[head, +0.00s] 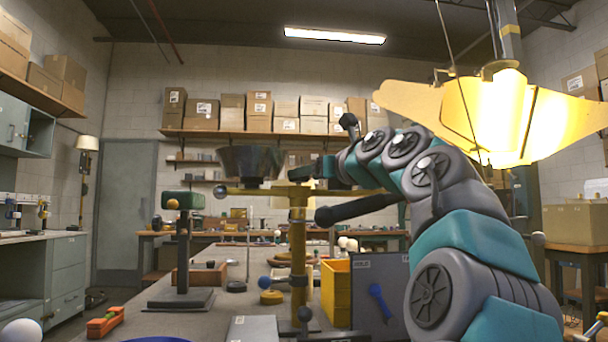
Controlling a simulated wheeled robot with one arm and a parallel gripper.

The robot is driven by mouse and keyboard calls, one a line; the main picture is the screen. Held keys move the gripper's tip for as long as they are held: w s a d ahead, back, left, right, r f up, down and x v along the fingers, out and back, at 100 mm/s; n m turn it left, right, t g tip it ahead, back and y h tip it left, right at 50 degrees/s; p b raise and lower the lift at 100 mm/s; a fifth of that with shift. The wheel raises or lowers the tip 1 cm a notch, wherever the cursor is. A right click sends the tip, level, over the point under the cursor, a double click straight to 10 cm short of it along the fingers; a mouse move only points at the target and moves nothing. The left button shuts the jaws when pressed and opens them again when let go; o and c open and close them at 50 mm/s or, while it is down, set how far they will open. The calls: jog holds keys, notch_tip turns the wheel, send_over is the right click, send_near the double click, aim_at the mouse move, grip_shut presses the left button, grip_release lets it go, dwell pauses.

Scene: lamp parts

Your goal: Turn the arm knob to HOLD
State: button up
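A brass post (297,240) stands on the bench in the middle of the head view. A brass horizontal arm (262,190) runs left from its top to a small grey ball end (220,192). A dark flared shade (250,162) is just above that arm. A blue ball-ended lever (266,282) sticks out left, low on the post. I cannot tell which part is the arm knob, and no HOLD mark is readable. My gripper (302,173) seems to be at the post's top, small and dark; its fingers and any contact are unclear.
A dark stand with a green top (184,201) is on the left of the bench. A yellow bin (336,290) and a grey panel with a blue handle (380,300) are right of the post. A lit yellow lamp (500,110) hangs upper right.

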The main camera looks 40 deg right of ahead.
jog(key=shift+w+d+f, duration=0.1)
jog(key=shift+w, duration=0.9)
grip_shut()
